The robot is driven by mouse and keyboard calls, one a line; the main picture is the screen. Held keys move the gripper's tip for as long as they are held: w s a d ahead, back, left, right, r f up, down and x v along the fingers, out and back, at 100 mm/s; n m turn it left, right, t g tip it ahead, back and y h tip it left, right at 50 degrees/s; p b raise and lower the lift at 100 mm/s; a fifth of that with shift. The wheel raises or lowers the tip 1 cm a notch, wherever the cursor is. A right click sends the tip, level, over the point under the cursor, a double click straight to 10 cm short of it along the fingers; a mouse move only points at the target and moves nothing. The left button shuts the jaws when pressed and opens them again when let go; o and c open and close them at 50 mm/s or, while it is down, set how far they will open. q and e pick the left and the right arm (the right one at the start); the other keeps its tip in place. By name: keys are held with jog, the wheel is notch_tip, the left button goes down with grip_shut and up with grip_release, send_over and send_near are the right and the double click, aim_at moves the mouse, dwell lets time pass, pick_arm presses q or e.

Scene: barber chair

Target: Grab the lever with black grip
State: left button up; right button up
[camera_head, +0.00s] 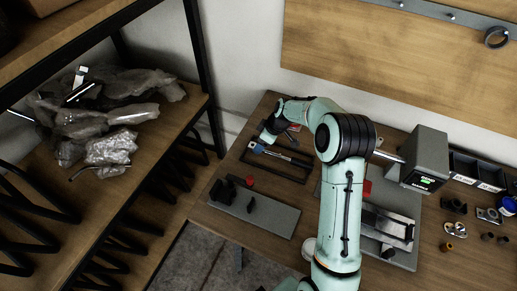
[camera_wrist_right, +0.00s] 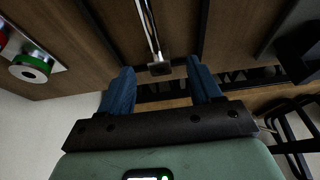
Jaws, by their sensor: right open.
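The lever shows in the right wrist view as a thin silver rod (camera_wrist_right: 149,28) ending in a black grip (camera_wrist_right: 160,68). My right gripper (camera_wrist_right: 160,72) is open, with one blue finger to each side of the black grip. Gaps show on both sides, and no contact is visible; I cannot tell the depth between them. In the head view my right arm reaches over the bench, and its gripper (camera_head: 274,142) is small and partly hidden at the bench's left rear. The silver rod (camera_head: 283,155) lies there by a black frame. My left gripper is not in view.
A grey plate (camera_head: 270,222) with black fixtures and a red knob is in front of the frame. A grey box with a lit display (camera_head: 428,155), bins (camera_head: 478,170) and small parts are at right. A shelf holds crumpled plastic wrap (camera_head: 110,148) at left.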

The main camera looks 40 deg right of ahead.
aim_at(251, 145)
jog(key=p+x, duration=0.1)
jog(key=x, duration=0.4)
jog(key=shift+w+d, duration=0.2)
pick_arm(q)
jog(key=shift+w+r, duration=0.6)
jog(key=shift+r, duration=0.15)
pick_arm(e)
jog(key=shift+s, duration=0.15)
grip_shut()
jog(key=shift+r, duration=0.1)
jog(key=shift+r, duration=0.1)
